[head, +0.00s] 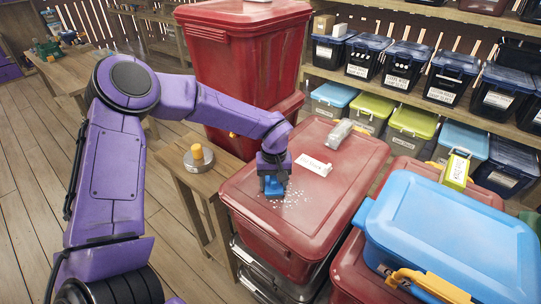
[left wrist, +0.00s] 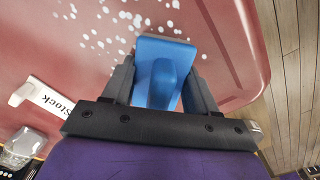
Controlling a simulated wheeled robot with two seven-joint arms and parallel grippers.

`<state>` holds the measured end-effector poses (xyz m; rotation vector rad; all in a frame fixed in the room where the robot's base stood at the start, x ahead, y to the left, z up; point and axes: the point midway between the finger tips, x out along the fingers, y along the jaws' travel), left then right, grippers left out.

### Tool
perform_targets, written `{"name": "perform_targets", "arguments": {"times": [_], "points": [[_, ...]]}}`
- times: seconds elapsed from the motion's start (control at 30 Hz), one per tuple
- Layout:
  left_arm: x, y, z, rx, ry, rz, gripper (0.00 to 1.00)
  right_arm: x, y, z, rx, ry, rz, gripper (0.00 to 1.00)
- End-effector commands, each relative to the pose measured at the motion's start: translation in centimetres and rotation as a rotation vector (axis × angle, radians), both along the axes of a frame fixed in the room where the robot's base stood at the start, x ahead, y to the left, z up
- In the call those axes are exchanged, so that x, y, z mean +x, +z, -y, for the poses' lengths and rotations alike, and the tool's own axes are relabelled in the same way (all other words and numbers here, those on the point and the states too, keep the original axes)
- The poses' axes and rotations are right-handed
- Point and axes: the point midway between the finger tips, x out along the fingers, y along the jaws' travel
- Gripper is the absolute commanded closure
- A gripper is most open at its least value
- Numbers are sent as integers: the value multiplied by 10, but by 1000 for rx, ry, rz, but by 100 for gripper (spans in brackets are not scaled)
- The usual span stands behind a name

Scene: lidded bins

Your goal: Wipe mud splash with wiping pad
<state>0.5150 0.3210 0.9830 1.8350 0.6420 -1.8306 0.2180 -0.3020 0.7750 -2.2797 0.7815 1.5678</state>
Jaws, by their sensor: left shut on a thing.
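My left gripper (head: 273,180) is shut on a blue wiping pad (head: 274,186) above the near left part of a red bin lid (head: 318,148). In the left wrist view the blue pad (left wrist: 160,72) sits between the two dark fingers of the left gripper (left wrist: 160,90). The mud splash (head: 290,198) shows as pale specks on the lid around and beside the pad. In the left wrist view the specks (left wrist: 122,18) lie mostly above and left of the pad. I cannot tell whether the pad touches the lid. My right gripper is not in view.
A label reading "Stock" (head: 313,165) and a clear object (head: 340,133) are on the same lid. A taller red bin stack (head: 235,60) stands behind. A blue-lidded bin (head: 450,235) is at right. A small table (head: 190,180) with a yellow-knobbed object (head: 198,156) is left.

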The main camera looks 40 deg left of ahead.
Motion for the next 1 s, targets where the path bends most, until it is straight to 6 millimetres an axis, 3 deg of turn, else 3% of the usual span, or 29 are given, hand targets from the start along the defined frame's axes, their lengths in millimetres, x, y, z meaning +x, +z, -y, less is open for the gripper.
{"name": "perform_targets", "arguments": {"times": [0.1,0.17,0.27,0.67,1.0], "points": [[-1,3,-11,0,3,-4,71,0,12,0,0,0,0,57],[-1,7,-11,0,2,-3,71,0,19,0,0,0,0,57],[-1,29,-11,0,3,2,71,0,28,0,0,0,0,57],[-2,61,-13,-1,6,-1,71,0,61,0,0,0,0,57],[-1,81,-11,1,2,1,71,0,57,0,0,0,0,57]]}}
